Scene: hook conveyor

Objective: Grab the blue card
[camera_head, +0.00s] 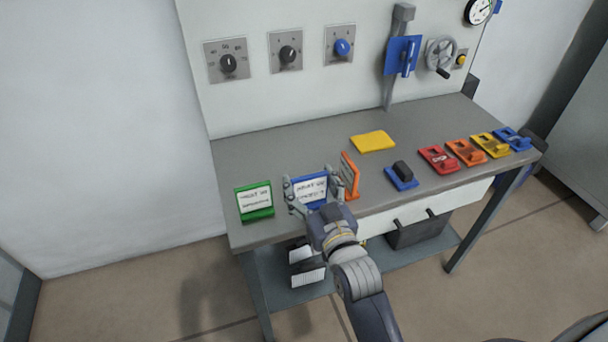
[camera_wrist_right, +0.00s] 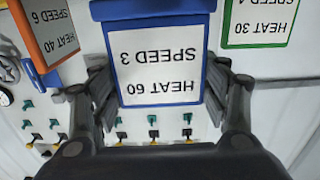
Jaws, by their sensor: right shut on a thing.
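The blue card (camera_head: 309,190) stands near the front left of the workbench, its white label facing me. My right gripper (camera_head: 312,186) has one finger on each side of the card and is shut on it. In the right wrist view the card (camera_wrist_right: 157,14) fills the middle between the fingers (camera_wrist_right: 160,82), and its label reads upside down "HEAT 60, SPEED 3". I cannot tell whether the card's lower edge touches the bench. My left gripper is out of view.
A green card (camera_head: 255,203) stands left and an orange card (camera_head: 349,176) close right of the blue one. A yellow card (camera_head: 373,141) lies flat behind. A blue block with a dark handle (camera_head: 402,177) and several coloured blocks (camera_head: 439,159) sit right. The bench (camera_head: 290,150) is bare behind the cards.

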